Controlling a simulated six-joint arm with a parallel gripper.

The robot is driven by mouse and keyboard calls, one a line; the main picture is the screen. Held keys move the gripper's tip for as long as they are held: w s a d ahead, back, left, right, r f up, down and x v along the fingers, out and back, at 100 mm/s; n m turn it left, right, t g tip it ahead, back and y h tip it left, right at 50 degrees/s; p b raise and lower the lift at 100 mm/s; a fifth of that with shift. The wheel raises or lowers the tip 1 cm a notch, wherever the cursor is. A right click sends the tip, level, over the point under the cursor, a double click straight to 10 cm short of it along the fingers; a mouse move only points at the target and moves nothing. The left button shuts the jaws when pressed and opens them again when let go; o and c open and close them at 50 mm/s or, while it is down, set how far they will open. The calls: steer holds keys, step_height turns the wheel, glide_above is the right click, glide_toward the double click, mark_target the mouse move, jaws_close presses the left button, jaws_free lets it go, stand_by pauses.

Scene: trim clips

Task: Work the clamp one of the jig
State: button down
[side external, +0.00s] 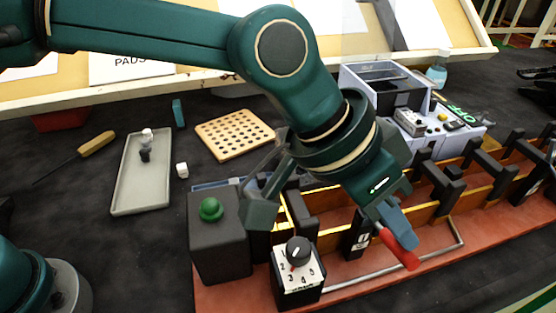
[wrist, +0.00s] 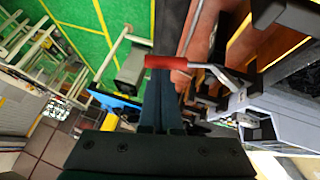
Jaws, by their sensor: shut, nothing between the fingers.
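The jig has a long red base (side external: 375,270) with black clamp blocks and tan trim along it. A clamp with a red handle (side external: 398,248) stands near the front middle, beside a black block with a white label (side external: 362,241) too small to read. The red handle also shows in the wrist view (wrist: 168,62), on a grey metal lever, lying crosswise at the fingertips. My gripper (side external: 409,241) is shut and empty, its blue-grey fingers right beside the handle. Its fingers also show in the wrist view (wrist: 167,80). I cannot tell whether they touch the handle.
A dark box with a green button (side external: 211,209) and a numbered dial box (side external: 297,272) stand at the jig's left end. Behind are a grey machine (side external: 375,75), a perforated wooden board (side external: 235,134) and a grey tray (side external: 135,190). A bent metal rod (side external: 385,278) runs along the front.

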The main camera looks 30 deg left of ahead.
steer(key=shift+s+d+f, duration=0.25)
steer(key=shift+s+f, duration=0.05)
steer(key=shift+f, duration=0.3)
steer(key=shift+s+d+f, duration=0.2)
steer(key=shift+s+f, duration=0.05)
steer(key=shift+f, duration=0.35)
steer(key=shift+s+d+f, duration=0.1)
steer(key=shift+d+f, duration=0.05)
steer(key=shift+f, duration=0.4)
steer(key=shift+s+d+f, duration=0.1)
steer(key=shift+f, duration=0.4)
